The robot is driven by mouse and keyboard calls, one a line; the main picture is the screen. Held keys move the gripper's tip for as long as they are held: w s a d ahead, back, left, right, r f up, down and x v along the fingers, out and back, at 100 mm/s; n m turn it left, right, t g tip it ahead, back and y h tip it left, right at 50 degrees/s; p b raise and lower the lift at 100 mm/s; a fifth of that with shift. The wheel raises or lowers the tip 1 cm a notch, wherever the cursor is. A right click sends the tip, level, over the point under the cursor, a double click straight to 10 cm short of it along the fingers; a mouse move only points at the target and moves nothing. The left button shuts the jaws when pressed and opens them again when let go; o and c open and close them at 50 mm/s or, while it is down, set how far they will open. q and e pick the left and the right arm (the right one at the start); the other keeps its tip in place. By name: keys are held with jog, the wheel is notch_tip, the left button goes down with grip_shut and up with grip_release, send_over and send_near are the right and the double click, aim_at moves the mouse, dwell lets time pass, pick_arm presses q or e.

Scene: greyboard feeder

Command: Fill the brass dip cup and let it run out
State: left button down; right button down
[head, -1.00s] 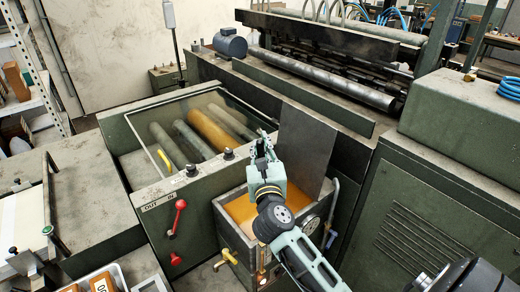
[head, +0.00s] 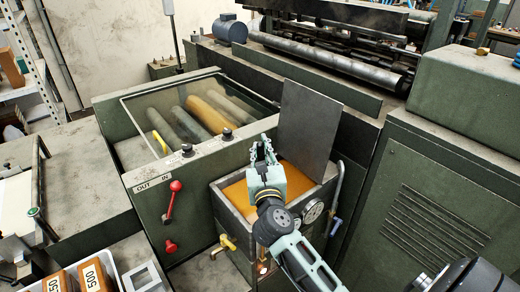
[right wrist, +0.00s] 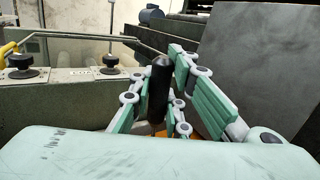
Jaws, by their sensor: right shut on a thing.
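My right gripper (head: 263,150) is above the open tank (head: 228,222) of amber liquid (head: 236,192). In the right wrist view, its fingers (right wrist: 160,100) are shut around an upright black handle (right wrist: 158,85). A thin stem shows just under the handle. The brass dip cup itself is hidden behind my gripper and wrist, so I cannot tell whether it is in the liquid or above it. My left gripper is not in view.
A dark metal plate (head: 308,120) stands upright at the tank's back. A gauge (head: 312,211) and a brass tap (head: 228,243) are on the tank's front. Left of it is a panel with a red lever (head: 171,200). Number-marked blocks (head: 93,276) lie in a white tray.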

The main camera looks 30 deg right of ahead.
aim_at(262, 145)
jog(key=shift+w+d+f+b, duration=0.2)
jog(key=shift+f+b, duration=0.95)
jog(key=shift+f, duration=0.45)
jog(key=shift+w+d+f+b, duration=0.1)
jog(key=shift+d+f+b, duration=0.05)
jog(key=shift+f+b, duration=1.2)
jog(key=shift+f, duration=0.2)
jog(key=shift+r+p, duration=0.1)
jog(key=shift+p, duration=0.3)
jog(key=shift+s+r+p, duration=0.1)
jog(key=shift+r+p, duration=4.45)
jog(key=shift+p, duration=0.3)
